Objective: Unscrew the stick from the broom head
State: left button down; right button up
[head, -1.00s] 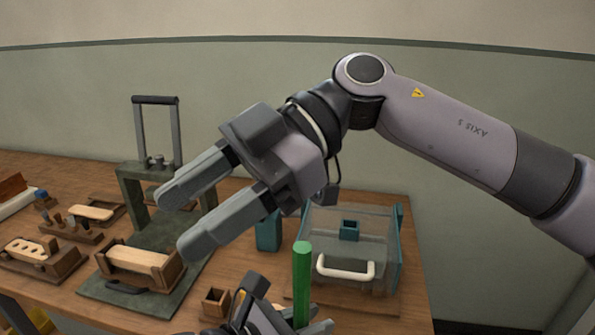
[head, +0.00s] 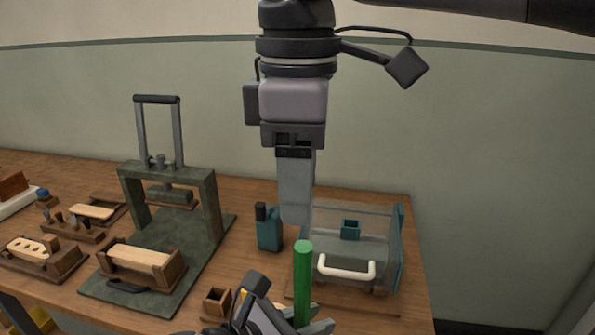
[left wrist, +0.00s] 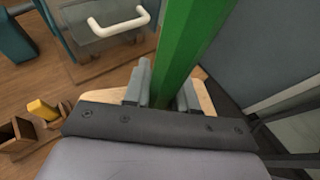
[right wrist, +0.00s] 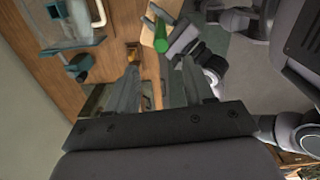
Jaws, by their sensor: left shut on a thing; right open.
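The green stick (head: 302,280) stands upright near the table's front edge, and its top end shows in the right wrist view (right wrist: 160,46). My left gripper (left wrist: 165,92) is shut on its lower part, one finger on each side. The pale wooden broom head (left wrist: 206,98) shows beneath the fingers, sticking out on both sides; it also shows in the right wrist view (right wrist: 148,32). The joint between stick and head is hidden by my left gripper. My right gripper (head: 296,222) points down above the stick's top, open and empty, apart from it.
A clear bin with a white handle (head: 346,268) stands just behind the stick. Wooden fixtures (head: 45,262) fill the far left.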

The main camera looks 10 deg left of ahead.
aim_at(298, 244)
notch_tip(298, 244, down, 11)
jog(key=shift+f, duration=0.1)
dwell(0.3)
grip_shut()
jog(key=n, duration=0.3)
jog(key=shift+n, duration=0.4)
dwell(1.0)
